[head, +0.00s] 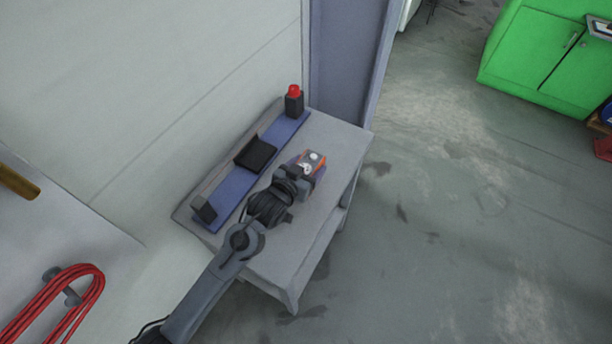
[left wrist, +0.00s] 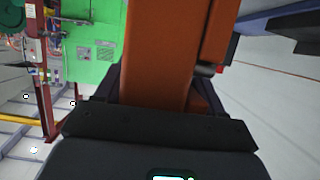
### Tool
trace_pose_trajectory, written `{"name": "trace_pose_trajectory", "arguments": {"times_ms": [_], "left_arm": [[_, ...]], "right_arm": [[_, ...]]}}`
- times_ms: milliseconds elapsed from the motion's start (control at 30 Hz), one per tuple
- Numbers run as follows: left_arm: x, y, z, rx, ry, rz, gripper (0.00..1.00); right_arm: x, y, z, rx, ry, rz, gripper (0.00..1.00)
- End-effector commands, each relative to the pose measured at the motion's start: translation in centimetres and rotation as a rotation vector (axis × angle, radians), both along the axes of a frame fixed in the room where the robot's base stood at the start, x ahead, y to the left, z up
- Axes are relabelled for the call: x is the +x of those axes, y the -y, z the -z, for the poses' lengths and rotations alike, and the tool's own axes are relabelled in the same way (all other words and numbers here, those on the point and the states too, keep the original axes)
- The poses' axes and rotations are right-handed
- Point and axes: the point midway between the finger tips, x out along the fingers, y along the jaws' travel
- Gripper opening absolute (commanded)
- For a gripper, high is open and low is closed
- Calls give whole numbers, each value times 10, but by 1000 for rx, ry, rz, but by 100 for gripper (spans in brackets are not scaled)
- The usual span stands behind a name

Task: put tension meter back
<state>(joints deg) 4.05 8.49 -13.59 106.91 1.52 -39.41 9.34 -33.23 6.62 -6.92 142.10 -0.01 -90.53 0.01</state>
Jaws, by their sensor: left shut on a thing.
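My left gripper (head: 303,181) is shut on the tension meter (head: 315,160), an orange and grey device with a pale round part on top. The gripper holds it over the right half of a small grey table (head: 335,135). I cannot tell how high it is above the tabletop. In the left wrist view the orange body of the tension meter (left wrist: 165,50) fills the middle, between the dark fingers. A blue strip (head: 235,187) with a black block (head: 255,154) in its middle lies along the table's left side. My right gripper is not in view.
A dark block with a red top (head: 294,100) stands at the strip's far end, and a small dark block (head: 203,209) at its near end. A pale wall (head: 170,90) borders the table's left. Red cable (head: 60,300) hangs lower left. A green cabinet (head: 540,50) stands far right.

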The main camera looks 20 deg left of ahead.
Motion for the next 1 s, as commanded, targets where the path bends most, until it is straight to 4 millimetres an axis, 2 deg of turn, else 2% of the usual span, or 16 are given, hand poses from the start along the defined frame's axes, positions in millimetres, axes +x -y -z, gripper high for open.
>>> {"name": "trace_pose_trajectory", "arguments": {"times_ms": [233,500,967,1000], "left_arm": [[2,-5,8,0,3,0,15],[1,-5,40,-1,1,0,15],[2,-4,45,-1,4,0,15],[1,-5,46,0,1,0,74]], "right_arm": [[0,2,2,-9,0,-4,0],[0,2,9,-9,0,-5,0],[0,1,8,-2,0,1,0],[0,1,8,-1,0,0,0]]}}
